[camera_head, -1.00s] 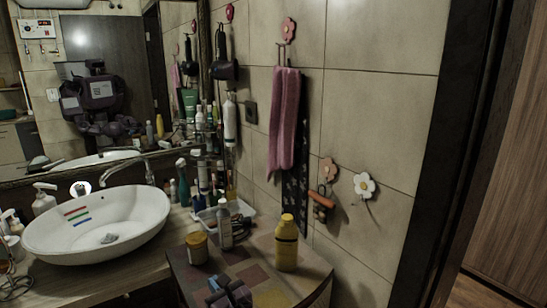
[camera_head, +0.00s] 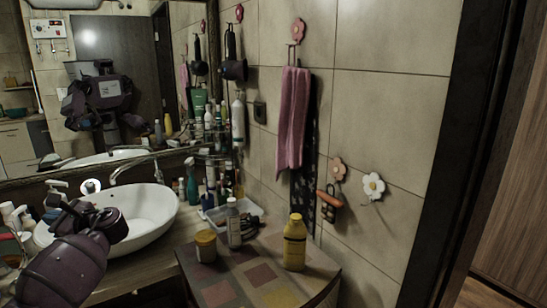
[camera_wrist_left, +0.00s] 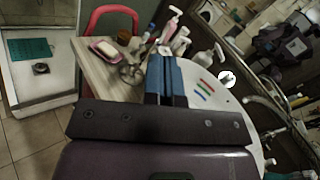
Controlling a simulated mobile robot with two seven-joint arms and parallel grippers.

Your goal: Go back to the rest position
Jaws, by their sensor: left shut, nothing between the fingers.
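My left arm (camera_head: 75,250), dark purple, comes in from the lower left in the head view and covers part of the white basin (camera_head: 152,212). Its fingertips cannot be made out there. In the left wrist view my left gripper (camera_wrist_left: 167,65) shows two blue fingers shut together with nothing between them. They appear in front of the basin's rim and the wooden counter (camera_wrist_left: 110,68); the exact height above them is hard to tell. My right gripper is not in view.
A patterned cabinet top (camera_head: 232,275) holds a yellow bottle (camera_head: 294,243), a yellow-lidded jar (camera_head: 206,246) and a grey bottle (camera_head: 234,226). A white tray (camera_head: 212,214) and several bottles stand behind. The left wrist view shows a pink pump bottle (camera_wrist_left: 170,25) and a red chair (camera_wrist_left: 108,18).

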